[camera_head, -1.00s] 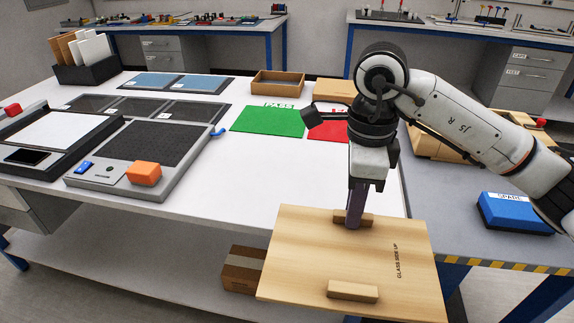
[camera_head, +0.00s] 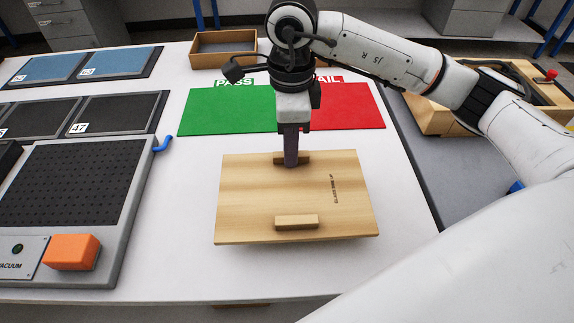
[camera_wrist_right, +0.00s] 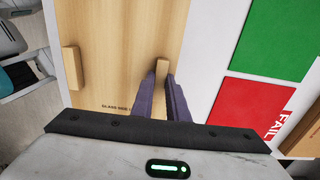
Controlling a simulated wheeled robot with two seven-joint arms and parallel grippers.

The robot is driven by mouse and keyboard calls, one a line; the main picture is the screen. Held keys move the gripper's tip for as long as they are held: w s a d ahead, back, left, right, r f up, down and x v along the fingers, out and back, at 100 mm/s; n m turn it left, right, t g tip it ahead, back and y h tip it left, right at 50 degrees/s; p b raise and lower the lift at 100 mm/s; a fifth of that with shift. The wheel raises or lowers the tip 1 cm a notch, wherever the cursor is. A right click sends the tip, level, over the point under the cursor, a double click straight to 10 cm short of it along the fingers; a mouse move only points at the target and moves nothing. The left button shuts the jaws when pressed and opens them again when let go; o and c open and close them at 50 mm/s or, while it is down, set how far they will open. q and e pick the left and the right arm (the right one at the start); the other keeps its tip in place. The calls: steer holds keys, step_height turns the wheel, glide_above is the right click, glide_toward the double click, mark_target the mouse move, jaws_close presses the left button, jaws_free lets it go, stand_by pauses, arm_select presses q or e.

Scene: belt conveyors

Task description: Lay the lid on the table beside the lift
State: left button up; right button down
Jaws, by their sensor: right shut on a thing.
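The lid is a flat light-wood board (camera_head: 250,205) with two wooden grip blocks and small printed text. My right gripper (camera_head: 291,163) is shut on the far grip block of the lid. The lid is over the white table (camera_head: 180,225), in front of the green and red mats. A thin shadow shows at its front edge; I cannot tell whether it touches the table. In the right wrist view the lid (camera_wrist_right: 115,60) spreads below the fingers, which close around one block (camera_wrist_right: 161,74). My left gripper is not in view. I cannot identify the lift for certain.
A green PASS mat (camera_head: 225,110) and a red FAIL mat (camera_head: 350,107) lie behind the lid. A perforated vacuum plate (camera_head: 75,180) with an orange block (camera_head: 71,252) stands at left. A wooden tray (camera_head: 222,50) is at the back. White table is bare around the lid.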

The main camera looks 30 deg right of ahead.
steer(key=shift+w+f, duration=0.15)
steer(key=shift+f, duration=2.45)
steer(key=c, duration=1.7)
jaws_free()
steer(key=shift+c, duration=0.2)
steer(key=shift+r, duration=0.1)
step_height(320, 180, up, 12)
steer(key=shift+r, duration=0.1)
